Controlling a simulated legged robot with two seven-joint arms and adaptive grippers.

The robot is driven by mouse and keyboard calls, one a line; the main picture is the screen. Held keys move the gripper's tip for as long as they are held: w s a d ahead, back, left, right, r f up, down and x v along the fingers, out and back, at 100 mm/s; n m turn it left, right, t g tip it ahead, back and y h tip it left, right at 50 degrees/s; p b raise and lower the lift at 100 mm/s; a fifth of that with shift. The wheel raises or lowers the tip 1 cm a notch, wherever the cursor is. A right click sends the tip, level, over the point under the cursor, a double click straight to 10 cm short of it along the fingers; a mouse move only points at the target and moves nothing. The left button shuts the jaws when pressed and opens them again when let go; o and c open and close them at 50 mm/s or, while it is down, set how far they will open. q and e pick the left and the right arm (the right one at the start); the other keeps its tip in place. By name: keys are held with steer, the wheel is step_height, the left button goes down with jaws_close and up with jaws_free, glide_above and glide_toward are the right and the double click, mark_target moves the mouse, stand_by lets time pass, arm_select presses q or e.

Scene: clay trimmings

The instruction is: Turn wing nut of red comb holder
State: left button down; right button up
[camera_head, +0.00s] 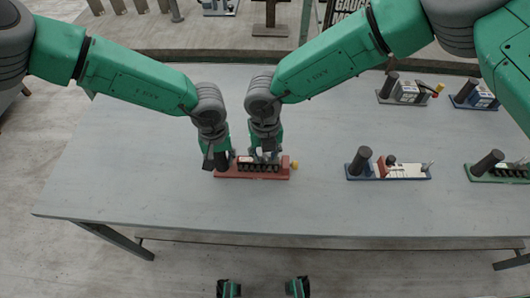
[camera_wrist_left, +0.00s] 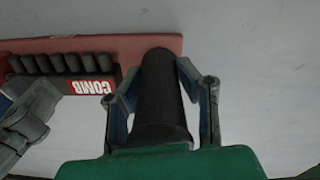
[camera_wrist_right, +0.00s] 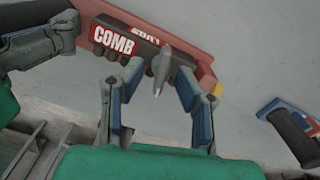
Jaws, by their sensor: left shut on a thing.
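The red comb holder (camera_head: 255,177) lies on the table and has a yellow end piece (camera_wrist_right: 217,89) at its right. Its upright black handle (camera_wrist_left: 160,100) is between the fingers of my left gripper (camera_head: 220,160), which is shut on it; the handle also shows there in the left wrist view. A black toothed part (camera_wrist_left: 65,64) with a red COMB label sits along the holder. The grey wing nut (camera_wrist_right: 161,65) stands on the holder. My right gripper (camera_wrist_right: 150,90) is open, its fingers on either side of the wing nut with gaps showing. The right gripper partly hides the holder in the head view.
A blue-based holder (camera_head: 390,177) stands to the right, with a green-based one (camera_head: 500,178) farther right. Two more devices (camera_head: 408,92) (camera_head: 475,96) stand at the back right. The grey table (camera_head: 130,190) is bare at left and in front.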

mark_target(265, 155)
step_height(265, 155, up, 12)
stand_by(0.6)
steer(key=shift+w, duration=0.1)
arm_select(q)
steer(key=c, duration=1.1)
jaws_free()
steer(key=shift+r, duration=0.1)
arm_select(e)
steer(key=shift+f, duration=0.1)
